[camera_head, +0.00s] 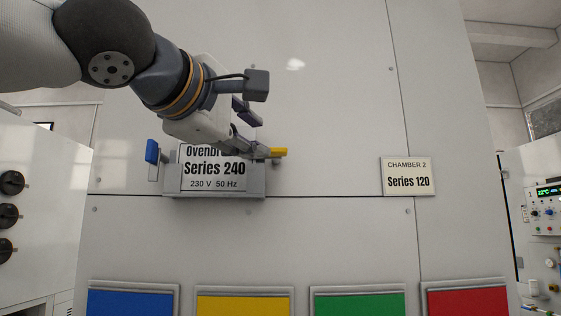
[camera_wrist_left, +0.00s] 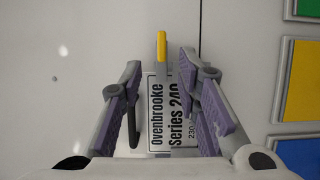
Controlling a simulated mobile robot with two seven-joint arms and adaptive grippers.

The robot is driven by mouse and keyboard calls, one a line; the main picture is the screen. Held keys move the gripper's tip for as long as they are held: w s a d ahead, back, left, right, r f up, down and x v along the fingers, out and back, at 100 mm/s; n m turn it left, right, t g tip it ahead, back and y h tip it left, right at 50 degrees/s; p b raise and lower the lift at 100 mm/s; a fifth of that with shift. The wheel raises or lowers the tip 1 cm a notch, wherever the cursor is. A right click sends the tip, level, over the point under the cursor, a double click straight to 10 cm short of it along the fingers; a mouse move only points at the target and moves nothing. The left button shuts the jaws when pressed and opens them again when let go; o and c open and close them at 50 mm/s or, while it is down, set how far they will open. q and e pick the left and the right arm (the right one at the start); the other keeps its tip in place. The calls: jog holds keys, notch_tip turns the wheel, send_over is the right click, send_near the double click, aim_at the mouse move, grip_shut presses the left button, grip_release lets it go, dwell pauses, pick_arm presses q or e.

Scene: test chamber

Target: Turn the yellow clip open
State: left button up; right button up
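The yellow clip (camera_head: 279,153) is a slim bar at the right end of the grey sign holder (camera_head: 215,195) on the wall panel. It lies level, pointing right. In the left wrist view the yellow clip (camera_wrist_left: 162,46) shows at the top, beyond and between the fingertips. My left gripper (camera_head: 254,130) is open with nothing held, in front of the holder's right part. In the wrist view the gripper (camera_wrist_left: 160,62) has its purple-padded fingers either side of the sign plate (camera_wrist_left: 158,115). The clip's base is partly hidden by a finger. My right gripper is not in view.
A blue clip (camera_head: 152,151) stands upright at the holder's left end. A Series 120 plate (camera_head: 407,176) sits to the right on the panel. Blue, yellow, green and red panels line the bottom. The wall between the holder and the Series 120 plate is clear.

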aim_at(273, 149)
pick_arm(q)
jog(key=x, duration=0.9)
jog(key=shift+w+d, duration=0.15)
jog(key=shift+w, duration=0.2)
jog(key=shift+c, duration=0.6)
grip_shut()
